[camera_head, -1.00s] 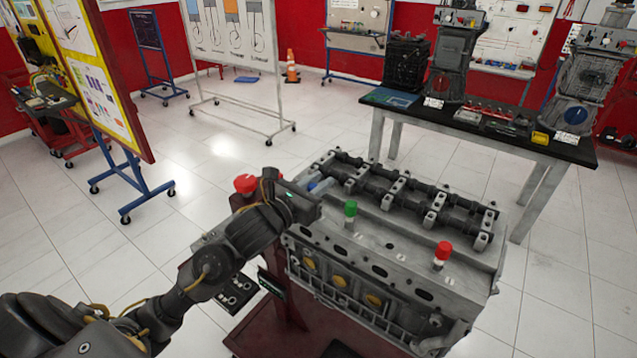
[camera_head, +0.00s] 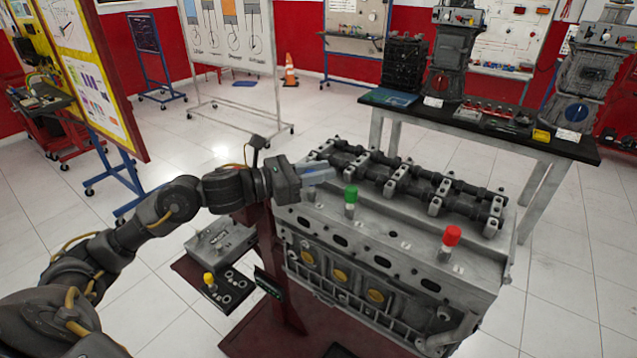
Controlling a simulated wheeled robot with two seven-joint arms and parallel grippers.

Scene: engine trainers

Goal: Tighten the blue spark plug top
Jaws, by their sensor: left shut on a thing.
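The engine block (camera_head: 400,240) stands on a dark red stand in the middle. A green spark plug top (camera_head: 351,194) and a red spark plug top (camera_head: 452,236) stand upright on its upper face. My left gripper (camera_head: 318,173) reaches in from the left at the block's far left corner, in line with these tops. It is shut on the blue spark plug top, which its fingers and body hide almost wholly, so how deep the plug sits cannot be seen. My right gripper is not in view.
A camshaft row (camera_head: 410,180) runs along the block's back, close behind my left gripper. A tray (camera_head: 225,245) with a yellow-topped plug (camera_head: 209,279) sits left of the block, below my arm. A black-topped table (camera_head: 560,147) with engine parts stands at the back right.

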